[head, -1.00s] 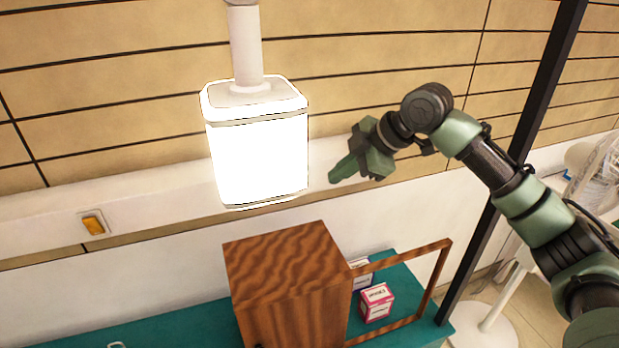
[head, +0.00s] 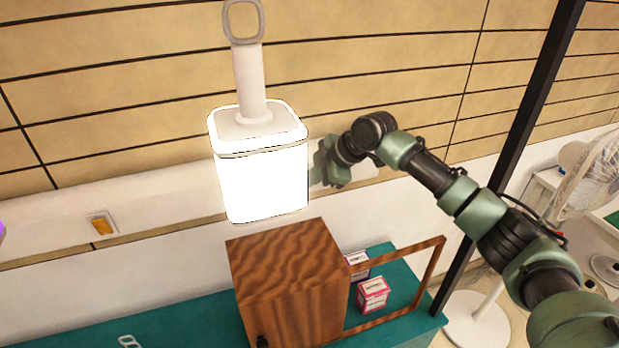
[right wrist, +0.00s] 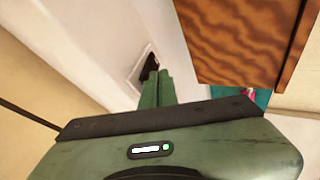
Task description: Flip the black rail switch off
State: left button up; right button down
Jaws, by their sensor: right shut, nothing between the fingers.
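A dark switch (right wrist: 149,66) on a plate on the white wall rail shows in the right wrist view, just beyond my fingertips. I cannot tell whether the fingers touch it. My right gripper (right wrist: 158,75) is shut with nothing between its fingers and points at the switch. In the head view, my right gripper (head: 323,170) is partly behind the glowing lamp, which hides its fingertips and the black switch. My left gripper is not in view.
The lit hanging lamp (head: 262,182) blocks the middle of the head view. An orange switch (head: 102,224) is on the rail (head: 150,203) to the left. Below stand a wooden cabinet (head: 290,270) with an open framed door (head: 432,280) and small boxes (head: 373,294) on a teal counter.

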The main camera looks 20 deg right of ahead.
jog(key=shift+w+r+p, duration=0.3)
jog(key=shift+r+p, duration=0.3)
jog(key=shift+r, duration=0.05)
jog(key=shift+w+r+p, duration=0.3)
jog(key=shift+r+p, duration=0.25)
jog(key=shift+r, duration=0.05)
jog(key=shift+a+f, duration=0.1)
jog(key=shift+f, duration=0.1)
